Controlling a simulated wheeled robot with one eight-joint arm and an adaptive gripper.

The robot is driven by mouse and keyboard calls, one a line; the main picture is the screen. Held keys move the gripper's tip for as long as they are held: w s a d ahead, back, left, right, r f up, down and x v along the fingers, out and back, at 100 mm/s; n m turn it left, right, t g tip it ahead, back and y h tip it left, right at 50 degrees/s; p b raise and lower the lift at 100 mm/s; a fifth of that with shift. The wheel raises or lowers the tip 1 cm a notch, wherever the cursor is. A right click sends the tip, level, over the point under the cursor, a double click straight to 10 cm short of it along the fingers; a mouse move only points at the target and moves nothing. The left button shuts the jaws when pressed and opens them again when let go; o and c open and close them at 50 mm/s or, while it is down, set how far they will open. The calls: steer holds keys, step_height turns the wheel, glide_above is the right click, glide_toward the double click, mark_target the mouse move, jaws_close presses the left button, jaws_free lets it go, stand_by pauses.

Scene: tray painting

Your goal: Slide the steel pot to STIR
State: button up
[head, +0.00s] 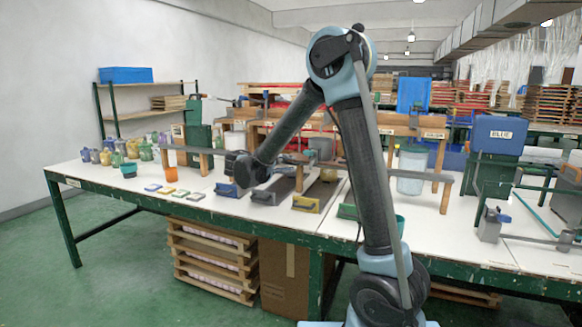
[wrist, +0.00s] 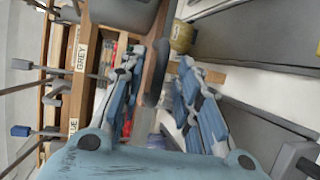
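A grey metal-looking pot (head: 320,148) stands at the wooden rack behind the dark trays in the head view, partly behind my arm. A grey vessel (wrist: 125,10), cut off by the top edge of the wrist view, may be the same pot. My gripper (wrist: 160,88) is open in the wrist view, its blue-grey fingers apart with no object held between them. In the head view my gripper (head: 240,168) is over the table, left of the grey pot and apart from it. No STIR label is readable.
Dark trays with blue and yellow fronts (head: 307,203) lie on the white table (head: 110,176). A wooden rail with a GREY label (wrist: 82,55) runs close beside my gripper. Paint jars (head: 132,147) and an orange cup (head: 171,174) stand left.

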steer(key=shift+x, duration=1.1)
jaws_close()
steer(key=shift+s, duration=0.1)
steer(key=shift+a, duration=0.1)
